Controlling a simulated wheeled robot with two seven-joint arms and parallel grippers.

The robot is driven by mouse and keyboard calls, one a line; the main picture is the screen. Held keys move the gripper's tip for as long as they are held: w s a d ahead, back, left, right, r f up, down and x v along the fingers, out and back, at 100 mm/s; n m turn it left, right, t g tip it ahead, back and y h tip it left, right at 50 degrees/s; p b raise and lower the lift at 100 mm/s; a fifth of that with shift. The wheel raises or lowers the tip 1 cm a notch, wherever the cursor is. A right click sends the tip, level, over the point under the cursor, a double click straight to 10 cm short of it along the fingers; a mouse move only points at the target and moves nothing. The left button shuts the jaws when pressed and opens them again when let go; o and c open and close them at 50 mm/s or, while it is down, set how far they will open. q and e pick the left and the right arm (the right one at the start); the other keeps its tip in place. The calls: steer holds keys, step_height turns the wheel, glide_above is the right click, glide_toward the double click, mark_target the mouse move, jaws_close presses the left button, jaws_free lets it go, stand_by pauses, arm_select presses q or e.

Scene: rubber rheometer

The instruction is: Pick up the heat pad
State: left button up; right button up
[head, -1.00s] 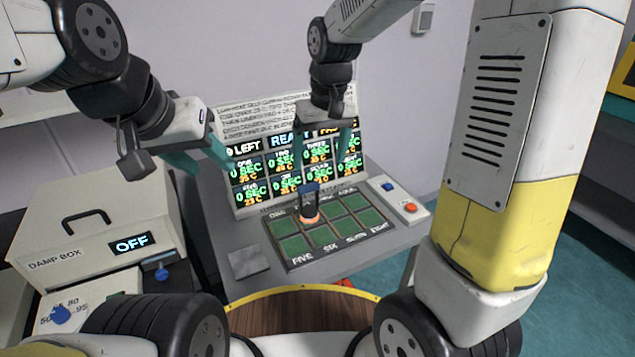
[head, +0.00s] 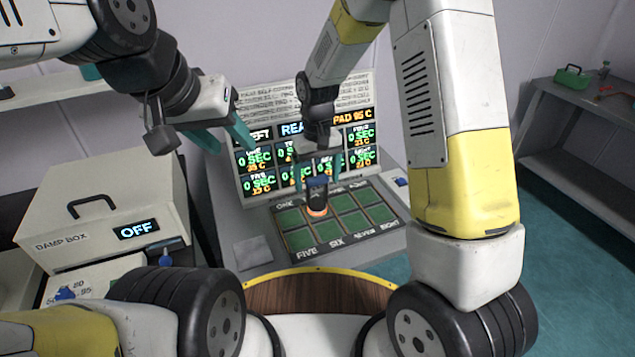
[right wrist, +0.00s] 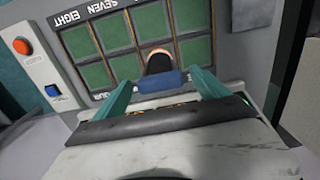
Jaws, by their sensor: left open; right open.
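The heat pad (head: 318,194) appears to be the small upright piece with a dark blue grip and an orange rim. It stands in the row of the green-celled plate (head: 352,222) nearer the screen. My right gripper (head: 318,178) is open above it, with one teal finger on each side of the blue grip. In the right wrist view the grip (right wrist: 160,80) lies between the two spread fingers (right wrist: 163,92). I cannot tell whether they touch it.
The display screen (head: 262,190) stands close behind the plate. A damp box (head: 105,217) marked OFF is at left. A bare grey square (head: 253,252) lies left of the plate. In the right wrist view, red (right wrist: 21,46) and blue (right wrist: 52,90) buttons sit beside the plate.

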steer(key=shift+f, duration=0.25)
jaws_close()
steer(key=shift+r, duration=0.1)
stand_by(0.3)
